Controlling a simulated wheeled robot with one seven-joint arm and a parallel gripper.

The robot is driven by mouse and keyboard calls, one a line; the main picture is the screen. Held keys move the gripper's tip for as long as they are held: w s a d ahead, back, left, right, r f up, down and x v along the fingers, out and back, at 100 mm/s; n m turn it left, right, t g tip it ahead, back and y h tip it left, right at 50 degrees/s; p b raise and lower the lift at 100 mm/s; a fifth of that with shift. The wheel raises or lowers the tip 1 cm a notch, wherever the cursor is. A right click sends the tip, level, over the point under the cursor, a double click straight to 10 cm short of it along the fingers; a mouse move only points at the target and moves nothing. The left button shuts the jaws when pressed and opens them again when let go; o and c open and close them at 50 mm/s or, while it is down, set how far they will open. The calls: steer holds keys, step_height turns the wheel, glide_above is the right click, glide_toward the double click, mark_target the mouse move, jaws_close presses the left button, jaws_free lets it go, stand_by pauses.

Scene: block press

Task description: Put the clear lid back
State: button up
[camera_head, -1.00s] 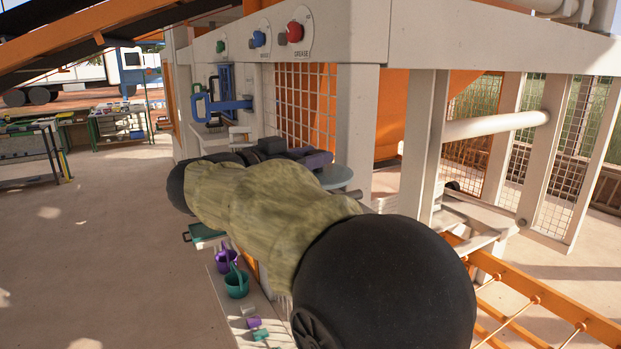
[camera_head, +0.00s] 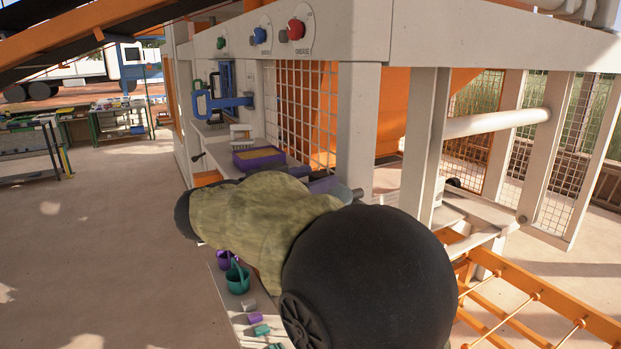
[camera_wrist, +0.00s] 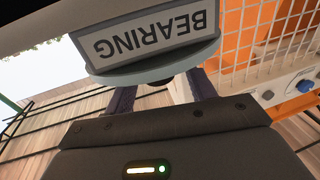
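In the wrist view, a grey-green disc with a rounded edge (camera_wrist: 160,71) lies across the ends of my gripper's two purple-grey fingers (camera_wrist: 160,92). A white plate marked BEARING (camera_wrist: 155,35) shows upside down at the disc. I cannot tell whether the disc is the clear lid. The fingers are apart, with a dark knob-like shape between them. The disc hides the fingertips, so any hold is unclear. In the head view, my arm hides most of my gripper. A purple box with a tan top or filling (camera_head: 259,159) stands on the counter beyond it.
A wire mesh panel (camera_head: 299,115) and a white post (camera_head: 357,130) stand close beside my arm. A teal bucket (camera_head: 238,280), a purple bucket (camera_head: 223,259) and small blocks (camera_head: 255,318) lie below. Blue (camera_head: 259,36) and red (camera_head: 296,29) knobs sit above. Open floor is at left.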

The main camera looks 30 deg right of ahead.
steer(key=shift+w+a, duration=0.1)
steer(key=shift+s+a, duration=0.2)
steer(key=shift+a, duration=0.05)
steer(key=b+v, duration=0.4)
steer(key=v, duration=0.7)
steer(key=shift+s+a, duration=0.15)
step_height(320, 180, up, 10)
steer(key=p, duration=1)
